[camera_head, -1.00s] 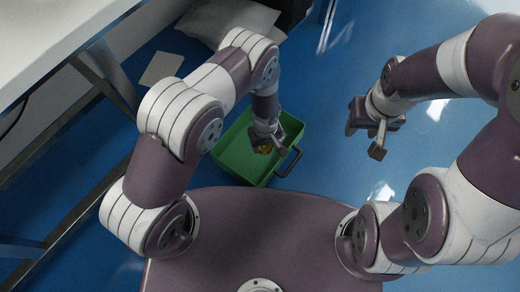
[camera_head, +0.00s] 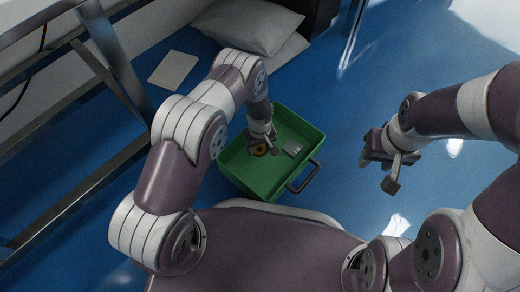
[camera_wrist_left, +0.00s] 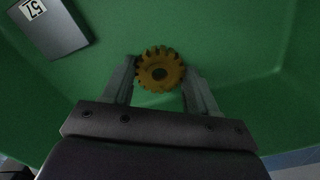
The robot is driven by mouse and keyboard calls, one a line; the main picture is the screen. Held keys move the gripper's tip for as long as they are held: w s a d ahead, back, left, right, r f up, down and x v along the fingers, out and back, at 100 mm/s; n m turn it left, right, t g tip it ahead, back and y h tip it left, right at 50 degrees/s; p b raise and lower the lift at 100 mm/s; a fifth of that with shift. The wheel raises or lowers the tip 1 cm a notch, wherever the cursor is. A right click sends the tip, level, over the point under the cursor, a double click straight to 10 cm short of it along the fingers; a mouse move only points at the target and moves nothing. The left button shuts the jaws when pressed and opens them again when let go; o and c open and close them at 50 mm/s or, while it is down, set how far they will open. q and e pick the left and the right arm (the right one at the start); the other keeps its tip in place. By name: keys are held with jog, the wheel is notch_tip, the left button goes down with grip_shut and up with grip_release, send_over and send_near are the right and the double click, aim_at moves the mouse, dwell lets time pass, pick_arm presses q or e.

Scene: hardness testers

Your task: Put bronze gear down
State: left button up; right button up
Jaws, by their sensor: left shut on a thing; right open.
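The bronze gear (camera_wrist_left: 159,69) sits between the two fingers of my left gripper (camera_wrist_left: 160,80) in the left wrist view, and the gripper is shut on it. In the head view the gear (camera_head: 260,150) shows as a small orange-brown disc just below my left gripper (camera_head: 262,146), inside the green tray (camera_head: 310,132). The tray's green floor is close behind the gear; I cannot tell whether the gear touches it. My right gripper (camera_head: 388,168) is open and empty, to the right of the tray.
A grey block (camera_head: 293,148) marked "57" lies in the tray; it also shows in the left wrist view (camera_wrist_left: 50,27). The tray has a dark handle (camera_head: 303,180). A table frame (camera_head: 115,65) stands at left, with a white pillow-like bag (camera_head: 250,22) at the back. Blue floor is clear around my right gripper.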

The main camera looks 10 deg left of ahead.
pick_arm(q)
jog(key=shift+r, duration=0.15)
jog(key=shift+c, duration=0.6)
jog(key=shift+f, duration=0.25)
jog(key=o, duration=1.4)
jog(key=shift+c, duration=0.2)
